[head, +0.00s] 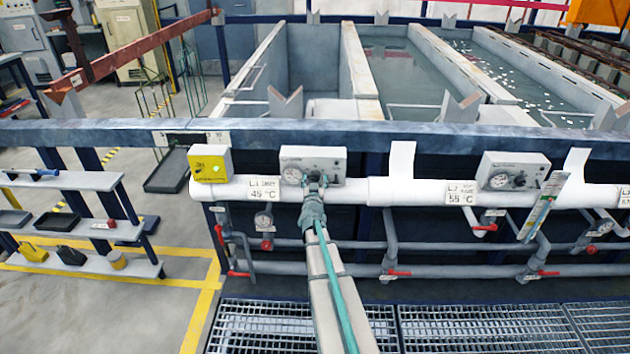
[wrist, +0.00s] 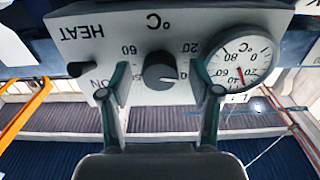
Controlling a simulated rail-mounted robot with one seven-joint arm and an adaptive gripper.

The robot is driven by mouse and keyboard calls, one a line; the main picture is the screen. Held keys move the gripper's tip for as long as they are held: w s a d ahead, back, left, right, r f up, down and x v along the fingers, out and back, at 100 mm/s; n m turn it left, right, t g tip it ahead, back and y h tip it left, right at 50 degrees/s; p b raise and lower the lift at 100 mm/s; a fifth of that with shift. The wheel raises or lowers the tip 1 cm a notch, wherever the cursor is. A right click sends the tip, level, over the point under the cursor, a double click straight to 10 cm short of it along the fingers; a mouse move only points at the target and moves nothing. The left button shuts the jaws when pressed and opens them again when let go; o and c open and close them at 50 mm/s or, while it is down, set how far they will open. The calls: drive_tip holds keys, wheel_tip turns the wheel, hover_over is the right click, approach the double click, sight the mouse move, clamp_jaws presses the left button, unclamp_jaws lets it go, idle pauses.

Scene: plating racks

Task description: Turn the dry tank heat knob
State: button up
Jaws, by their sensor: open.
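A grey heat control box (head: 328,158) sits on the white pipe in front of an empty-looking tank (head: 313,75). In the wrist view, the box (wrist: 110,20) appears upside down, with HEAT lettering. Its dark round knob (wrist: 158,72) is at the centre, with a white pointer mark and temperature numbers around it. A round gauge (wrist: 240,62) is to its right. My gripper (head: 315,182) is at the box front and hides the knob in the head view. In the wrist view, my gripper (wrist: 160,95) is open, with one finger on either side of the knob and visible gaps.
A dark switch lever (wrist: 80,68) sticks out left of the knob. Another heat box (head: 515,170) is to the right. Pipes with red valve handles (head: 397,273) run below.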

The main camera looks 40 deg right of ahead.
drive_tip(key=shift+c, duration=0.2)
drive_tip(key=c, duration=1.1)
